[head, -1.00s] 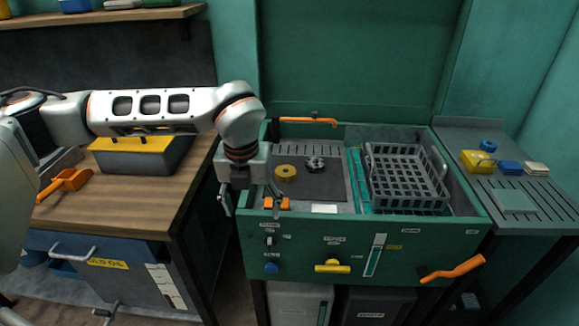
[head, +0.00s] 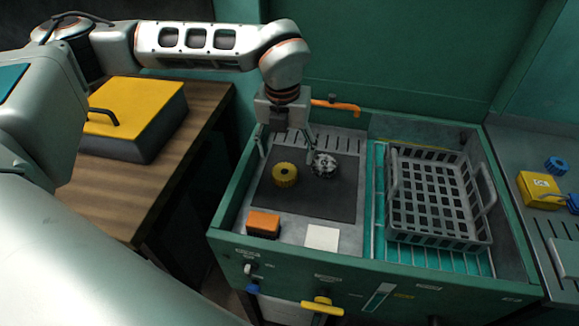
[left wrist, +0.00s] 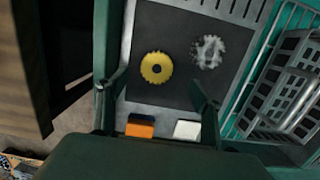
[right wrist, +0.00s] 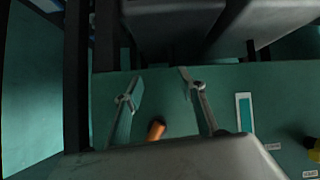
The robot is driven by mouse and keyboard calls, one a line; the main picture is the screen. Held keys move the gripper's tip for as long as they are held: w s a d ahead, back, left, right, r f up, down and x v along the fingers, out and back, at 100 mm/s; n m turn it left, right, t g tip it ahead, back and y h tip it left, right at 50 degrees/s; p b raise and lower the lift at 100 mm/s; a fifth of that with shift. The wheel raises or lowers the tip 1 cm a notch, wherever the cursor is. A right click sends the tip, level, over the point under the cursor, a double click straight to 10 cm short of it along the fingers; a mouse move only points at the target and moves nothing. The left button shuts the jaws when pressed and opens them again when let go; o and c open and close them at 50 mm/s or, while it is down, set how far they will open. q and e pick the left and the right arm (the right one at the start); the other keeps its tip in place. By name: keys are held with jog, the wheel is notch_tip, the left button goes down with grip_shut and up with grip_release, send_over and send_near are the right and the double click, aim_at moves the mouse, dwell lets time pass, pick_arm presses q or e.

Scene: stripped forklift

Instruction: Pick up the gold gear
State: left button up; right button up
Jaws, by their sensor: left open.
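The gold gear (head: 284,174) lies flat on a dark mat (head: 330,200) in the left part of the green bin; it also shows in the left wrist view (left wrist: 156,67). A silver gear (head: 324,164) lies to its right. My left gripper (head: 287,146) is open and empty above the mat, pointing down, behind the gold gear in the head view. In the left wrist view the gear appears between and beyond the spread fingers (left wrist: 158,95), apart from them. My right gripper (right wrist: 160,92) shows only in the right wrist view, open, near a green panel.
An orange block (head: 263,224) and a white block (head: 322,237) sit in front of the mat. A grey basket (head: 398,232) stands on the right. The bin's green walls surround the mat. An orange handle (right wrist: 156,129) shows between my right fingers.

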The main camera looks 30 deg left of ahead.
aim_at(285, 171)
pick_arm(q)
jog(key=shift+s+a+f, duration=0.1)
jog(key=shift+s+f, duration=0.1)
jog(key=shift+f, duration=0.7)
jog(key=f, duration=0.4)
jog(key=shift+w+a+f, duration=0.2)
jog(key=shift+w+f, duration=0.1)
jog(key=shift+f, duration=0.1)
jog(key=c, duration=1.5)
jog(key=shift+r, duration=0.1)
jog(key=shift+c, duration=1.3)
